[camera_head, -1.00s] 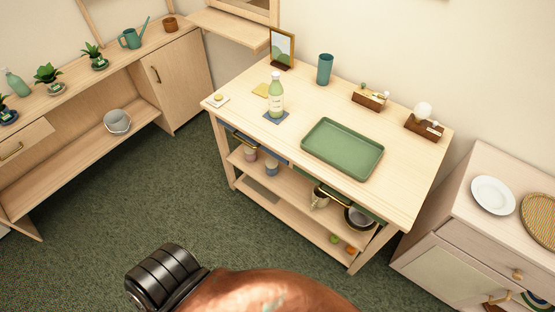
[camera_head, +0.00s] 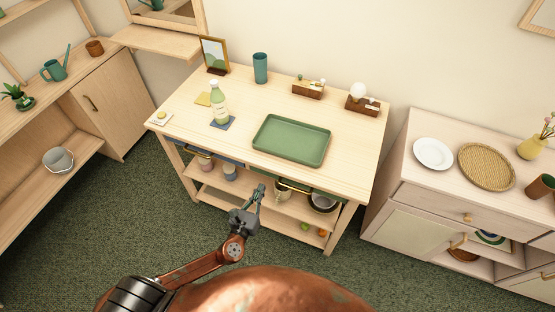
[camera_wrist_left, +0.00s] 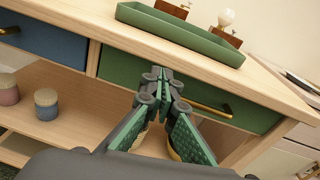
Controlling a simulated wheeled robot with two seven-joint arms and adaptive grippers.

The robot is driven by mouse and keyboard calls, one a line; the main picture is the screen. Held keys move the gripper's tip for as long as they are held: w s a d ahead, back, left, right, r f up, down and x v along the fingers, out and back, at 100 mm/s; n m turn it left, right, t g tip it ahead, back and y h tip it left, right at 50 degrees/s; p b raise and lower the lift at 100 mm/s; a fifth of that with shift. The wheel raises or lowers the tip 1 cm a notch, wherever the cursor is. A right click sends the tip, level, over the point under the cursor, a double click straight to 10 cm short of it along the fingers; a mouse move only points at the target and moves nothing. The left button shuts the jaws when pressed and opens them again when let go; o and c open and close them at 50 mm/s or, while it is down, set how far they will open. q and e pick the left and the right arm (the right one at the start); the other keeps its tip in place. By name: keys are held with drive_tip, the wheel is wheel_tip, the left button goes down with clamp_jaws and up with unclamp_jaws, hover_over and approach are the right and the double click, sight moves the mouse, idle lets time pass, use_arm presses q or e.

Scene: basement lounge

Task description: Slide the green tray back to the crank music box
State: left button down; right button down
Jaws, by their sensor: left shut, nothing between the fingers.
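The green tray (camera_head: 291,139) lies flat near the front edge of the light wood table, right of its middle. Its rim also shows at the top of the left wrist view (camera_wrist_left: 180,36). A small wooden box with small fittings on top (camera_head: 308,90), which looks like the crank music box, stands behind the tray, apart from it. My left gripper (camera_head: 260,188) is shut and empty, in front of the table and lower than the tray. In the left wrist view its fingertips (camera_wrist_left: 158,74) are before the green drawer front. My right gripper is not in view.
A wooden block with a white bulb (camera_head: 362,104) stands right of the box. A bottle (camera_head: 220,106) on a blue coaster is left of the tray. A teal cup (camera_head: 260,69) and picture frame (camera_head: 215,55) stand behind. Bare tabletop separates tray and box.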

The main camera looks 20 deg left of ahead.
sight(279, 164)
use_arm(q)
wheel_tip(279, 164, up, 4)
drive_tip(key=d+m+t, duration=0.1)
drive_tip(key=d+m, duration=0.1)
drive_tip(key=shift+h, duration=0.4)
drive_tip(key=w, duration=1.3)
drive_tip(key=shift+w+d+f, duration=0.15)
drive_tip(key=shift+w+d, duration=0.15)
